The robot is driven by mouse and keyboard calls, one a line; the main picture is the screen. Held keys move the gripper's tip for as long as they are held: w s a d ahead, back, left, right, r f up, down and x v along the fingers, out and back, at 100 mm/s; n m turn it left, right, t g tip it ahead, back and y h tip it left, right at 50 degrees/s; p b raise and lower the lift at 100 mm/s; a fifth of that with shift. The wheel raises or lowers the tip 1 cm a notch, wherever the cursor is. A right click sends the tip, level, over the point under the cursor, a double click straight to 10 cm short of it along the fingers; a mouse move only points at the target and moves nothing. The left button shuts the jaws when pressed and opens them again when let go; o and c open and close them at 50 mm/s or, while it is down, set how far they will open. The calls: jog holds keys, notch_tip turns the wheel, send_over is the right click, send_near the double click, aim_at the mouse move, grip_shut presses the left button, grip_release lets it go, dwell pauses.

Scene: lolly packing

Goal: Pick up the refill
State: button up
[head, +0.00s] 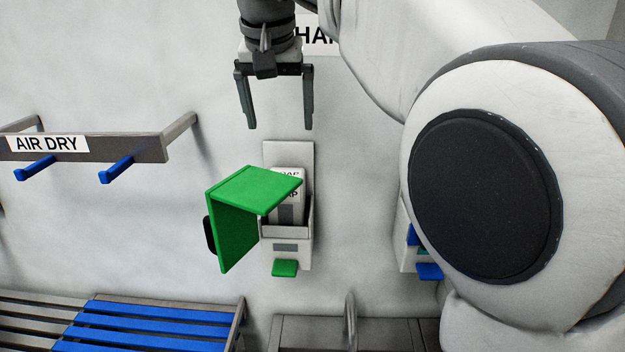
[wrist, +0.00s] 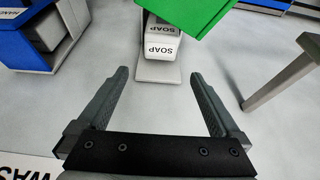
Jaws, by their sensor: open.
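The refill (head: 287,181) is a white carton with dark lettering, standing in a white wall dispenser (head: 302,250). The dispenser's green cover (head: 235,225) stands open and hides part of the refill in the head view. In the wrist view the refill (wrist: 161,47) shows the word SOAP beyond my fingertips, near the top. The green cover (wrist: 190,15) also shows there, to its right. My gripper (head: 280,127) is open and empty, pointing down above the dispenser, apart from the refill. In the wrist view my gripper (wrist: 159,74) has clear space between its fingers.
A rail marked AIR DRY (head: 120,147) with blue pegs juts from the wall at left. A blue slatted bench (head: 150,325) is below left. Another dispenser with blue parts (head: 428,271) is partly hidden behind my arm. A green push tab (head: 285,268) sits under the dispenser.

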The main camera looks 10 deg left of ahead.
jog(key=x, duration=1.1)
jog(key=shift+s, duration=0.1)
jog(key=p+x, duration=0.1)
jog(key=x, duration=0.4)
jog(key=shift+s+a+f, duration=0.1)
jog(key=shift+f, duration=0.15)
jog(key=c, duration=1.1)
jog(key=shift+o, duration=0.2)
jog(key=shift+r, duration=0.1)
notch_tip(320, 180, up, 18)
jog(key=shift+f+p, duration=0.1)
jog(key=shift+p, duration=1.1)
